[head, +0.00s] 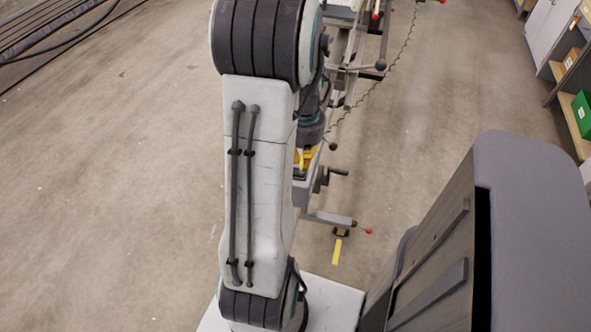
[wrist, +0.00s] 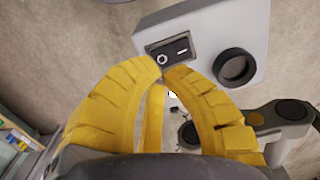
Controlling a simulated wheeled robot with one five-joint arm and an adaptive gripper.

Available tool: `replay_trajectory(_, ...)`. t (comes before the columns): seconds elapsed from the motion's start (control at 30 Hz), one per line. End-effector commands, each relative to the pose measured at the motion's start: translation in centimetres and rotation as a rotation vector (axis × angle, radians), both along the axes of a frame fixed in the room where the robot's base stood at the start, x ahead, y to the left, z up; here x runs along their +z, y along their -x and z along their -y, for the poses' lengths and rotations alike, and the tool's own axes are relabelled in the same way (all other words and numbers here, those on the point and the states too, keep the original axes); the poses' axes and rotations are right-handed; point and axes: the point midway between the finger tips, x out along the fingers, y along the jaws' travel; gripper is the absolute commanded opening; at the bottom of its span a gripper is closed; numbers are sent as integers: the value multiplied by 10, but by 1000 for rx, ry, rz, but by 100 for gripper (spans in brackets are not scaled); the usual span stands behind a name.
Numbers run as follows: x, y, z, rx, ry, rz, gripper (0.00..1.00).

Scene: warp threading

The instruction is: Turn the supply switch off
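The supply switch (wrist: 173,53) is a black rocker with a white ring mark at its left end and a white bar at its right end. It sits on the face of a grey box (wrist: 212,22) in the wrist view. I cannot tell which end is pressed in. My gripper (wrist: 163,69) has yellow curved fingers whose tips meet, shut with nothing seen between them. The tips overlap the switch's lower left edge, near the ring mark; contact is unclear. In the head view my gripper (head: 309,157) is partly hidden behind my arm, and the switch is not visible.
A black round ring (wrist: 235,67) stands on the box right of the switch. A dark crank-like arm (wrist: 255,118) lies lower right. Open concrete floor (head: 110,180) lies left.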

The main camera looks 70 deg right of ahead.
Motion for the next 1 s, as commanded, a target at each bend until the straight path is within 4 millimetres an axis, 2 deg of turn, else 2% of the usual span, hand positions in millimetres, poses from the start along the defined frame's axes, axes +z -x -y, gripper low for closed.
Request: replay_trajectory(1.0, -6, 0, 0, 0, 0, 0, 0)
